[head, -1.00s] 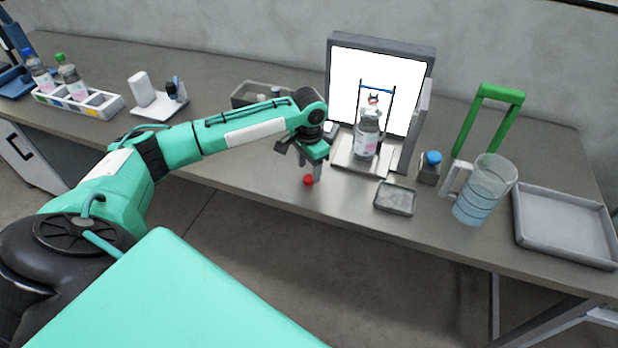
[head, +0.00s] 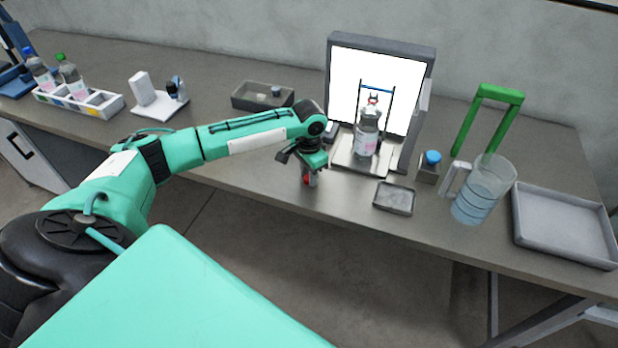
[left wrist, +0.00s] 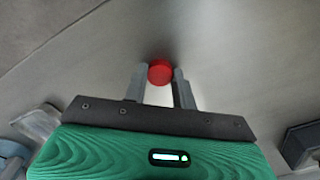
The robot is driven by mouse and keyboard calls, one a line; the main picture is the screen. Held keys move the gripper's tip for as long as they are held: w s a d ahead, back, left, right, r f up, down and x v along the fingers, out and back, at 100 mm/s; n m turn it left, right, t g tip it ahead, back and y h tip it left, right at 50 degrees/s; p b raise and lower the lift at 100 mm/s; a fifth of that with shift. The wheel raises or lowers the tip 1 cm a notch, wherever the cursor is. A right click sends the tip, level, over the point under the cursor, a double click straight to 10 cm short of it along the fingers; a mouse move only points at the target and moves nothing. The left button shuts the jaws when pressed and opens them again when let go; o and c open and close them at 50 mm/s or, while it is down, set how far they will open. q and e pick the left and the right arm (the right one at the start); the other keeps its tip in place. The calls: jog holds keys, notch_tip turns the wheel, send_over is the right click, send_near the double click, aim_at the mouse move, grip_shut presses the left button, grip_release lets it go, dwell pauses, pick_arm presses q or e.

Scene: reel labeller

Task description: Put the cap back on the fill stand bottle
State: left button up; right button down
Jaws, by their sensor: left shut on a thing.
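The red cap (head: 311,181) is at the front edge area of the table, between the fingertips of my left gripper (head: 309,178). In the left wrist view, the red cap (left wrist: 160,71) sits between the two grey fingertips (left wrist: 160,74), and the gripper is shut on it. The fill stand bottle (head: 367,133) is clear with a pink and white label. It stands upright on the fill stand (head: 347,157), in front of the bright panel, to the right of my left gripper. A small red and dark part shows above the bottle. My right gripper is not in view.
A small grey tray (head: 395,198), a blue-topped block (head: 430,170), a clear jug (head: 482,190) and a large tray (head: 564,224) are at the right. A bottle rack (head: 97,103) is at the far left.

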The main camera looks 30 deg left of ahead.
pick_arm(q)
notch_tip(320, 180, up, 20)
jog(key=b, duration=0.2)
dwell(0.4)
jog(key=s+d+f+n, duration=0.4)
jog(key=s+d+f, duration=0.8)
jog(key=d, duration=0.3)
jog(key=shift+s, duration=0.65)
